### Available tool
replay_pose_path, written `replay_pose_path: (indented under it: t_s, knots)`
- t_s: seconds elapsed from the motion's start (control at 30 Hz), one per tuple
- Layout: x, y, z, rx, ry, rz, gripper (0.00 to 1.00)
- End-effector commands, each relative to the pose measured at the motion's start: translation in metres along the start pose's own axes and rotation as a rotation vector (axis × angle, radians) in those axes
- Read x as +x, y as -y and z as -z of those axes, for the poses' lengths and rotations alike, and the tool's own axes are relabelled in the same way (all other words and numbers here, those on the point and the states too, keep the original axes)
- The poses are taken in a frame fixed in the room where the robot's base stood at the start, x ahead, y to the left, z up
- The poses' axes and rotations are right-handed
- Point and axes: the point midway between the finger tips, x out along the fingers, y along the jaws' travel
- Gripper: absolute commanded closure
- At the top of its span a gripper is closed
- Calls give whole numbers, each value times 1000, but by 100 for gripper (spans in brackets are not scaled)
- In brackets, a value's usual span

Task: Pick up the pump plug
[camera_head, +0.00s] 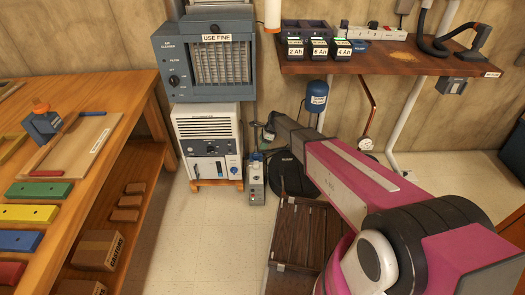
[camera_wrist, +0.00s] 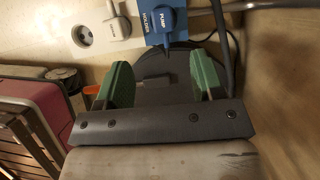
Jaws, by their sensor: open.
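The pump plug (camera_wrist: 170,20) is blue, with white "PUMP" lettering, at the top of the wrist view. In the head view my gripper (camera_head: 268,131) is low near the white cabinet, above a narrow grey box (camera_head: 257,184). I cannot make out the pump plug there.
A round dark base (camera_head: 292,178) lies on the floor right of the grey box. A dark slatted crate (camera_head: 296,240) is nearer. The white cabinet (camera_head: 208,128) stands left. A dark cable (camera_wrist: 229,50) runs beside the right finger. Pale floor (camera_head: 200,240) is clear left of the crate.

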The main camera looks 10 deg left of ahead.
Motion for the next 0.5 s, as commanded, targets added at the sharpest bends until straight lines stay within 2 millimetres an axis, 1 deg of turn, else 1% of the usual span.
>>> replay_pose_path:
  t_s: [0.17,0.4,0.5]
  knots:
    - [16,1,-1,4,1,-1,38]
    - [51,1,-1,2,1,-1,38]
    - [57,1,-1,2,1,-1,38]
